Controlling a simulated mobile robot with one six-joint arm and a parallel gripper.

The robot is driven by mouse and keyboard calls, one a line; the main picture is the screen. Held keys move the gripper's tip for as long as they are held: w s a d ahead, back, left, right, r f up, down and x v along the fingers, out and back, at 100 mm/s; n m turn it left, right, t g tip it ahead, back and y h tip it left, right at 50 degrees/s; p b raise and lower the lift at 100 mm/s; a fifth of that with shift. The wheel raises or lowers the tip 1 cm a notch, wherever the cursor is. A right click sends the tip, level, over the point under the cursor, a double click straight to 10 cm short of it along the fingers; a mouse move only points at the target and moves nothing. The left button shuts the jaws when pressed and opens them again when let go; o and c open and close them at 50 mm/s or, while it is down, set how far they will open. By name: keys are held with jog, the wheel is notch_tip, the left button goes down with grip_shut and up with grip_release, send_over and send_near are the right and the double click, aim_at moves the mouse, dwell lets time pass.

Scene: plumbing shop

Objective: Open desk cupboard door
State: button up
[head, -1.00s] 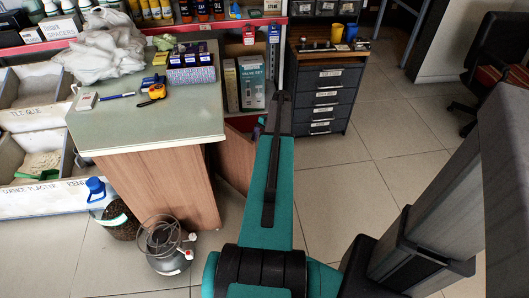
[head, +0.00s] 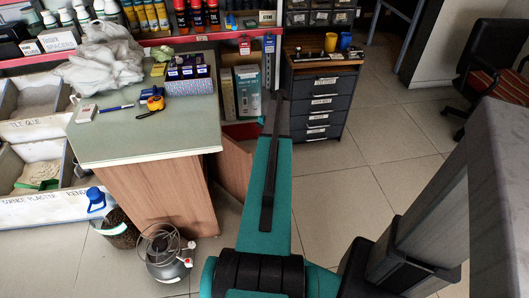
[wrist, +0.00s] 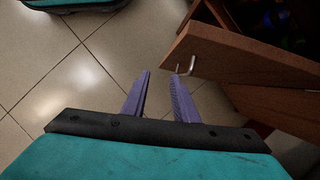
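The desk (head: 150,120) has a pale green top and brown wood sides. Its cupboard door (head: 234,168) is a wood panel partly hidden behind my arm in the head view. In the wrist view the door (wrist: 245,62) stands ajar at the upper right, with a dark interior beyond it. A small bent metal handle (wrist: 191,65) sits on the panel near its left end. My gripper (wrist: 162,74) is open, its two purple fingers apart. The right fingertip is right beside the handle; I cannot tell whether they touch. In the head view my gripper is hidden behind my arm.
A dark drawer cabinet (head: 322,105) stands behind, right of my arm. A gas heater-like canister (head: 165,255) and a dark bucket (head: 115,228) stand on the floor by the desk. A chair (head: 495,70) is at the far right. The tiled floor right of my arm is clear.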

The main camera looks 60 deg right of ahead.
jog(key=shift+d+r+p, duration=0.25)
jog(key=shift+r+p, duration=0.05)
jog(key=shift+r, duration=0.25)
jog(key=shift+r, duration=0.1)
dwell(0.3)
